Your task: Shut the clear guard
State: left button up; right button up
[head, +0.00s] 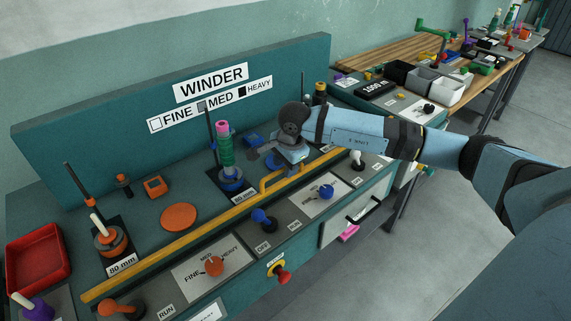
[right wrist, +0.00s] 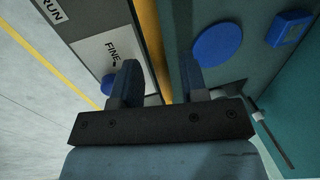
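A yellow bar (head: 185,243) runs along the front of the winder bench, with a raised yellow handle (head: 265,185) near its right part. The clear guard's pane cannot be made out; I cannot tell whether this bar is its edge. My right gripper (head: 280,159) is over the bench behind the bar, right of the green and pink spool (head: 225,150). In the right wrist view its two fingers (right wrist: 157,85) are apart and empty, and the yellow bar (right wrist: 150,40) passes between them in the picture. Contact cannot be told. My left gripper is out of view.
Levers and knobs, including a blue one (head: 262,217) and an orange one (head: 214,265), stand along the front panel. An upright spindle with an orange spool (head: 110,240) stands at left, beside a red tray (head: 38,252). A wooden bench (head: 375,57) with bins lies beyond; open floor is right.

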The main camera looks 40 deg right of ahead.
grip_shut()
pick_arm(q)
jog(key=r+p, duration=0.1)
jog(key=p, duration=0.1)
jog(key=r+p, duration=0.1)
jog(key=p, duration=0.2)
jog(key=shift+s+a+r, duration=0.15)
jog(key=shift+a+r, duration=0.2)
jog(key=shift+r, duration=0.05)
pick_arm(e)
notch_tip(320, 180, up, 18)
jog(key=shift+w+f, duration=0.15)
jog(key=shift+f, duration=0.05)
pick_arm(q)
jog(key=shift+p, duration=0.3)
pick_arm(e)
jog(key=shift+d+r, duration=0.1)
jog(key=shift+c, duration=0.7)
grip_release()
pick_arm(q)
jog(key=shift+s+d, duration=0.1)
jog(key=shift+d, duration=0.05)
pick_arm(e)
jog(key=shift+o, duration=0.7)
jog(key=s+r, duration=0.3)
jog(key=r, duration=1)
jog(key=shift+r, duration=0.25)
